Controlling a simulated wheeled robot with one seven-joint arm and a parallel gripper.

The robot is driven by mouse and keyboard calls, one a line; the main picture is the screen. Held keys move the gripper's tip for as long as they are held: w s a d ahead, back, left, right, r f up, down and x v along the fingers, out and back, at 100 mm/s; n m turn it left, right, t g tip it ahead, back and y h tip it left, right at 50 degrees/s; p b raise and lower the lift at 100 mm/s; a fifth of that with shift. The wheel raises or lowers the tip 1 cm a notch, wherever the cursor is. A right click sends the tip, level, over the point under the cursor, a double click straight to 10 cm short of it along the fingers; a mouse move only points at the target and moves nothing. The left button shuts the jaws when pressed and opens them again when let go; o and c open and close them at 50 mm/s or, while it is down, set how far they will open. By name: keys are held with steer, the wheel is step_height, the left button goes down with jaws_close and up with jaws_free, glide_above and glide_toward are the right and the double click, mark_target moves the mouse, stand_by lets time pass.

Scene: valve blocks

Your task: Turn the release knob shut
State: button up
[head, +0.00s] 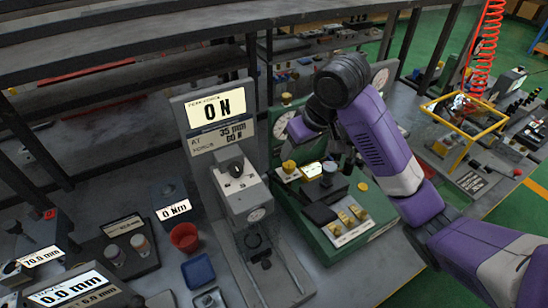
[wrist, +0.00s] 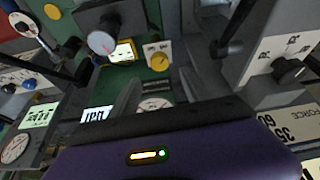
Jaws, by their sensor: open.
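A yellow knob (wrist: 159,61) sits on a small cream plate with dark marks in the wrist view. I take it as the release knob, but its lettering is too small to read. A yellow knob on the green test unit (head: 289,166) in the head view appears to be the same one. My gripper (wrist: 157,92) is open and empty. Its two grey fingers lie either side of the line to the knob, with the knob beyond the tips and apparently untouched. In the head view my purple arm reaches over the unit and the fingertips are hard to make out.
A grey force stand with a "0 N" display (head: 216,108) is close on the left of the green unit. A grey round knob (wrist: 102,42) and a small lit display (wrist: 122,53) are near the yellow knob. Brass knobs (head: 345,222) line the unit's front.

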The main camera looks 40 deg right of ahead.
mark_target(289, 163)
steer(key=b+x, duration=0.5)
steer(key=x, duration=0.2)
steer(key=shift+w+f, duration=0.2)
steer(key=shift+f, duration=0.1)
jaws_close()
